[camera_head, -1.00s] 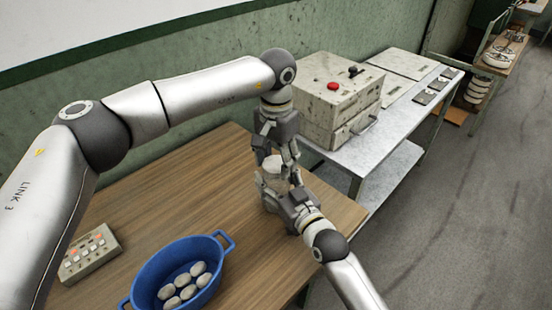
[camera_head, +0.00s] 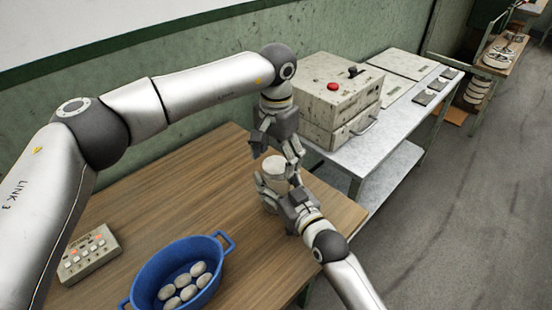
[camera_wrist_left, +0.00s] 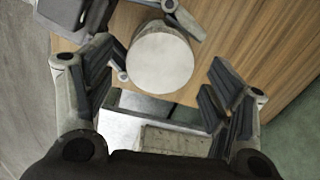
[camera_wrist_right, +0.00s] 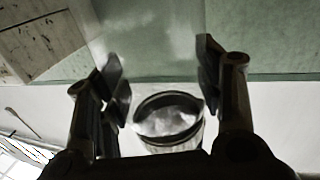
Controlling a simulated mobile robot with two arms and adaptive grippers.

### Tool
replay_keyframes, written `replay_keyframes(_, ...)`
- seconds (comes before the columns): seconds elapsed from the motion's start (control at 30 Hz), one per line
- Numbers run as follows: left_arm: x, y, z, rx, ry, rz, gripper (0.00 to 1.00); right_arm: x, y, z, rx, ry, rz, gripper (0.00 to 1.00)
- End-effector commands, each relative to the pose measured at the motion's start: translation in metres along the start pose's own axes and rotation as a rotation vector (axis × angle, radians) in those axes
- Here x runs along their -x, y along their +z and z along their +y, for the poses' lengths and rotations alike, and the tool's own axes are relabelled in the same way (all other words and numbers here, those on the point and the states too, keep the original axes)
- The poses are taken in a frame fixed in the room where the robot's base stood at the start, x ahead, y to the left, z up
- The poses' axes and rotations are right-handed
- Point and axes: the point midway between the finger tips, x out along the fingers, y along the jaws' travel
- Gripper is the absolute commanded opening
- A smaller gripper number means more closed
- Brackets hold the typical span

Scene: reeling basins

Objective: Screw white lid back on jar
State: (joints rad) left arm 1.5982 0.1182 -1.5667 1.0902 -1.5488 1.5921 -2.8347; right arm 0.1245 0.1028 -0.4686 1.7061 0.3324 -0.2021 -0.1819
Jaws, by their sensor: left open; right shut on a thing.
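The jar (camera_head: 274,177) stands upright above or on the right end of the wooden table; the gripper hides its base. The white lid (camera_wrist_left: 160,57) sits on its top, a pale round disc in the left wrist view; I cannot tell how tightly. My right gripper (camera_head: 277,188) is shut around the jar's side. My left gripper (camera_head: 277,152) is open and empty, pointing down just above the lid, its fingers spread on either side. In the right wrist view a dark-rimmed round end of the jar (camera_wrist_right: 168,118) shows between the fingers.
A blue basin (camera_head: 158,268) with several pale cocoons stands at the table's front. A button box (camera_head: 90,254) lies left of it. A worn machine with a red button (camera_head: 334,98) stands on the metal bench behind. The table's middle is clear.

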Motion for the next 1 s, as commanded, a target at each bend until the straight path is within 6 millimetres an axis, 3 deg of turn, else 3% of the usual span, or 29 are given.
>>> replay_keyframes(0.23, 0.033, -0.001, 0.000, 0.000, -0.001, 0.003, 0.77, 0.000, 0.001, 0.000, 0.000, 0.000, -0.002, 0.00)
replay_keyframes(0.67, 0.035, 0.000, 0.000, 0.034, 0.000, 0.001, 0.74, 0.000, 0.001, 0.000, 0.001, 0.000, -0.001, 0.00)
replay_keyframes(0.77, 0.036, 0.000, 0.000, 0.116, 0.000, 0.001, 0.74, 0.000, 0.001, 0.000, 0.001, 0.000, -0.001, 0.00)
replay_keyframes(1.0, 0.040, 0.000, 0.001, 0.494, 0.001, 0.003, 0.74, 0.000, 0.000, 0.000, 0.001, 0.000, -0.001, 0.00)
